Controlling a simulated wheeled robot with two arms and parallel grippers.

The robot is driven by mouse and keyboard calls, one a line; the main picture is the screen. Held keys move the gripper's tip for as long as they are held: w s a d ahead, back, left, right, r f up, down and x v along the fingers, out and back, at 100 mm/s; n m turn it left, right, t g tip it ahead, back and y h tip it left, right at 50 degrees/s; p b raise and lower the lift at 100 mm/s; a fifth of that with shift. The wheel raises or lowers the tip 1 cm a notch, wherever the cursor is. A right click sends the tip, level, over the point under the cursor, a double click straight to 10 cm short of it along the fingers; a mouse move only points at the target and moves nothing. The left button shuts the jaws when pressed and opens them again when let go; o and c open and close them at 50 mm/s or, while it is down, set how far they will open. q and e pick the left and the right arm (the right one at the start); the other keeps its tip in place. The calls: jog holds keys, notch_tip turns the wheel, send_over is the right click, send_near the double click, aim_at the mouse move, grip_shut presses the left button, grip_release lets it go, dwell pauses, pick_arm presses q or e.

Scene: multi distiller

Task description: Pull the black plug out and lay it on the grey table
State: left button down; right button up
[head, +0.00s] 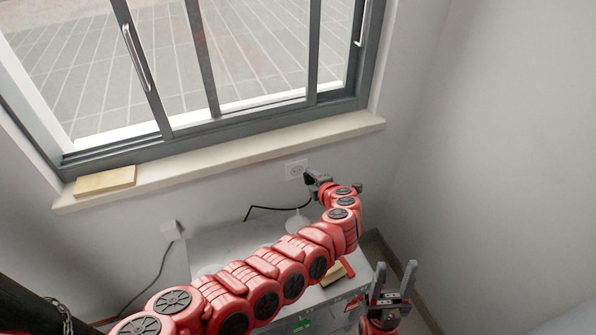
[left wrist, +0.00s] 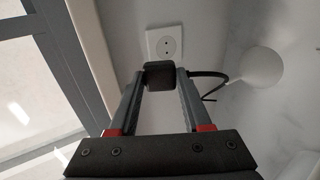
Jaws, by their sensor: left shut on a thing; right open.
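The black plug (left wrist: 158,74) is between the fingertips of my left gripper (left wrist: 160,78) in the left wrist view. My left gripper is shut on it. In the head view my left gripper (head: 312,180) is at the wall, close to the white socket (head: 296,169). The socket also shows in the left wrist view (left wrist: 164,44), with its two holes uncovered above the plug. The black cord (head: 275,208) runs from the plug down to the grey table (head: 215,243). My right gripper (head: 393,280) is open and empty, right of the table.
A window with a pale sill (head: 240,150) is above the table, with a wooden block (head: 105,181) on the sill. A white round thing (head: 297,224) stands on the table. A white plug-like box with a cord (head: 170,230) is on the wall at left. My left arm covers much of the table.

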pick_arm(q)
jog(key=shift+w+r+p, duration=0.1)
jog(key=shift+r+p, duration=0.15)
jog(key=shift+p, duration=0.1)
jog(key=shift+w+a+r+g+p, duration=0.15)
jog(key=shift+r+g+p, duration=0.25)
jog(key=shift+g+p, duration=0.45)
jog(key=shift+f+g+h+p, duration=0.15)
jog(key=shift+g+h+p, duration=0.15)
jog(key=shift+g+h, duration=0.15)
jog(key=shift+f, duration=0.2)
